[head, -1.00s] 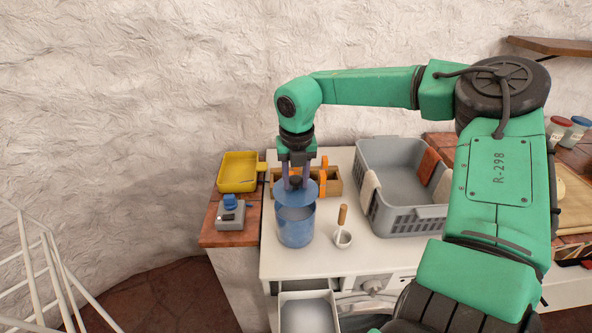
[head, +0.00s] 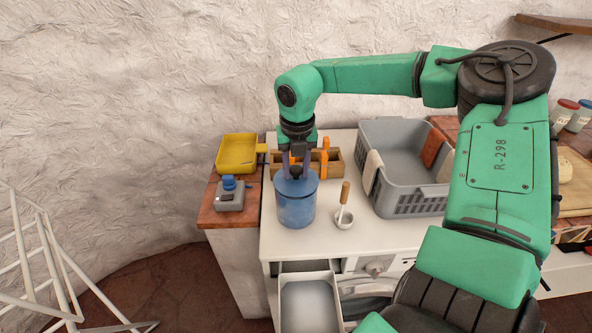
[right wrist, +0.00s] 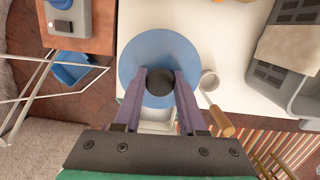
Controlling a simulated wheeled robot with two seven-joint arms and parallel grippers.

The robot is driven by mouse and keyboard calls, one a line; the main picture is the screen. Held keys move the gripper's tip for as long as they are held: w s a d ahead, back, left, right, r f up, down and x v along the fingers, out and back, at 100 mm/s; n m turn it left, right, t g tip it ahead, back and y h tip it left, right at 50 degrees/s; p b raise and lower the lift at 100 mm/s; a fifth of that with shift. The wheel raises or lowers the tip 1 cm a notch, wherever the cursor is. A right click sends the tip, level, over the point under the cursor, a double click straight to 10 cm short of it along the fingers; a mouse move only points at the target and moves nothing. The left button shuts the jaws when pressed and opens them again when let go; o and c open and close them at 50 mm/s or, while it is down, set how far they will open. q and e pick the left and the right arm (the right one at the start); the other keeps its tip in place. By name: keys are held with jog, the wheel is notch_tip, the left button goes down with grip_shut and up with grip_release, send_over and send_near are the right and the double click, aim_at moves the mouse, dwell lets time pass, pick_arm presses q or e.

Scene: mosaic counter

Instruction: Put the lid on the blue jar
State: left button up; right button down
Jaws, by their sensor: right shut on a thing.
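The blue jar (head: 296,212) stands upright on the white counter top. The round blue lid (head: 296,184) with a black knob lies level at the jar's mouth, with no clear gap between them in the head view. My right gripper (head: 295,174) points straight down and is shut on the lid's knob. In the right wrist view the lid (right wrist: 140,58) looks like a full blue disc, with the dark knob (right wrist: 160,88) between the two purple fingers. The lid hides the jar there. My left gripper is not in view.
A grey basket (head: 410,203) is further right, a wooden box (head: 335,164) behind. A yellow tray (head: 236,153) and grey device (head: 229,199) are left. An open drawer (head: 308,277) is below.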

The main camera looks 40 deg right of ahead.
dwell(0.4)
jog(key=shift+b, duration=0.3)
dwell(0.4)
jog(key=shift+f+b, duration=0.45)
jog(key=shift+b, duration=0.15)
jog(key=shift+f+b, duration=0.1)
jog(key=shift+b, duration=0.3)
